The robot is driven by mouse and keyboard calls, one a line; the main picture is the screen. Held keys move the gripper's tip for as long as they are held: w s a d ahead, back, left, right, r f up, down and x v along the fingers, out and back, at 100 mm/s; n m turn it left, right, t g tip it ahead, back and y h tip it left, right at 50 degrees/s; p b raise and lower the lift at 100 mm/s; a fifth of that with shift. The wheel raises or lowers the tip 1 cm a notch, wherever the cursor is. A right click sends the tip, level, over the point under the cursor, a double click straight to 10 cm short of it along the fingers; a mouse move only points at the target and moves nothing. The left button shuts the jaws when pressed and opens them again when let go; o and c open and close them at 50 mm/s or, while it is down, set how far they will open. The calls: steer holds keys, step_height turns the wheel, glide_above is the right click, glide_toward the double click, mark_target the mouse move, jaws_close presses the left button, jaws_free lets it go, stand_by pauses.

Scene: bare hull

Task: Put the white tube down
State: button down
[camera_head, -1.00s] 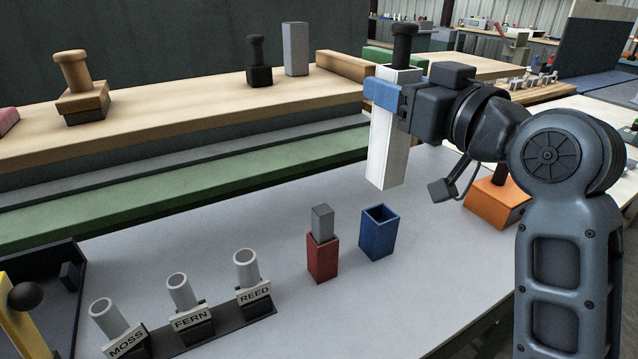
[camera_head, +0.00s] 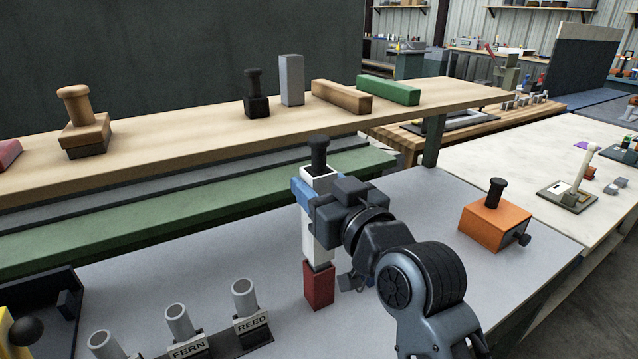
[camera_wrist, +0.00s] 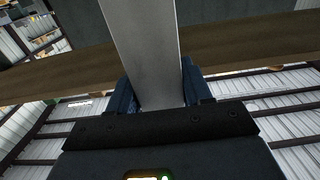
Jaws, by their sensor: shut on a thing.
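The white tube (camera_head: 311,232) is upright in my gripper (camera_head: 312,192), whose blue fingers are shut on it near its top. A black knob (camera_head: 318,152) stands up at the tube's open top. The tube's lower end is at the top of the red block (camera_head: 319,287); I cannot tell whether it touches. The grey piece seen earlier on the red block is mostly or wholly hidden. In the wrist view the tube (camera_wrist: 148,45) runs up between the blue fingers (camera_wrist: 160,92). The blue open box is hidden behind my arm.
Tubes in holders labelled FERN (camera_head: 179,323) and REED (camera_head: 245,299) stand at the front left. An orange block with a black knob (camera_head: 494,222) is at the right. A wooden shelf (camera_head: 200,121) runs behind.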

steer(key=shift+f+b, duration=0.4)
steer(key=shift+f, duration=0.25)
steer(key=shift+c, duration=2.4)
jaws_free()
steer(key=shift+r+p, duration=0.3)
steer(key=shift+r, duration=0.25)
steer(key=shift+s+d+r, duration=0.15)
steer(key=shift+s, duration=0.05)
steer(key=b+v, duration=0.2)
steer(key=v, duration=0.9)
steer(key=shift+s+d, duration=0.2)
